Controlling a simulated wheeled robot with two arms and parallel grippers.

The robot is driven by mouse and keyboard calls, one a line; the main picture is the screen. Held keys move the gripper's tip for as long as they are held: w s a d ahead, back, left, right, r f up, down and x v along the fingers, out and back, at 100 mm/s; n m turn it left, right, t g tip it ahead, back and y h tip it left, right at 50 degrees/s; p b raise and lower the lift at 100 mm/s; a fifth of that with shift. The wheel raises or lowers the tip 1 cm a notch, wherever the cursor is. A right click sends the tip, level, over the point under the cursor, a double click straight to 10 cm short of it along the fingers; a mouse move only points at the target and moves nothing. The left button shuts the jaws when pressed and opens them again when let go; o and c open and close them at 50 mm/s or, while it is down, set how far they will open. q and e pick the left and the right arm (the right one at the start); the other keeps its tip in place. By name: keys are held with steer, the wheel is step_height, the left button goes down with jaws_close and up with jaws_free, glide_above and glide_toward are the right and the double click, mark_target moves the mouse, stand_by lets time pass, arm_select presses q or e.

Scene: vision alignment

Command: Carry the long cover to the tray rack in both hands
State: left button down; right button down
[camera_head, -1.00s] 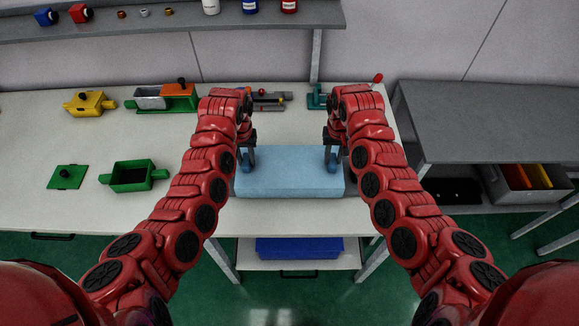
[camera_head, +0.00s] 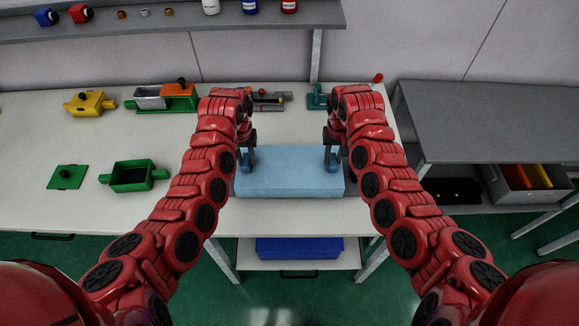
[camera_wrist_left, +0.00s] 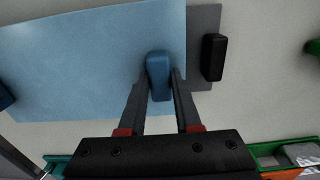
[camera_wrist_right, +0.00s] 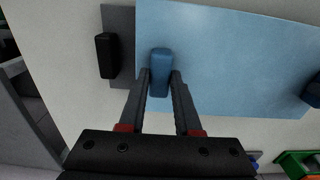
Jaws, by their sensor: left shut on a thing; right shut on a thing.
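The long cover (camera_head: 290,185) is a light blue slab with an upright blue handle near each end. It lies level across the front of the white bench in the head view. My left gripper (camera_wrist_left: 157,85) is shut on one blue handle (camera_wrist_left: 158,72), and my right gripper (camera_wrist_right: 160,82) is shut on the other handle (camera_wrist_right: 160,68). The cover's surface also shows in the left wrist view (camera_wrist_left: 90,60) and the right wrist view (camera_wrist_right: 230,60). A grey part with a black block (camera_wrist_left: 214,57) shows past the cover's end. I cannot tell which thing is the tray rack.
A grey table (camera_head: 480,120) with a lower shelf stands at the right; a grey bin (camera_head: 525,182) sits on that shelf. A blue item (camera_head: 300,247) is under the bench. Green boxes (camera_head: 133,177) and a yellow box (camera_head: 90,103) stand on the bench's left.

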arm_select(q)
steer(key=shift+r, duration=0.1)
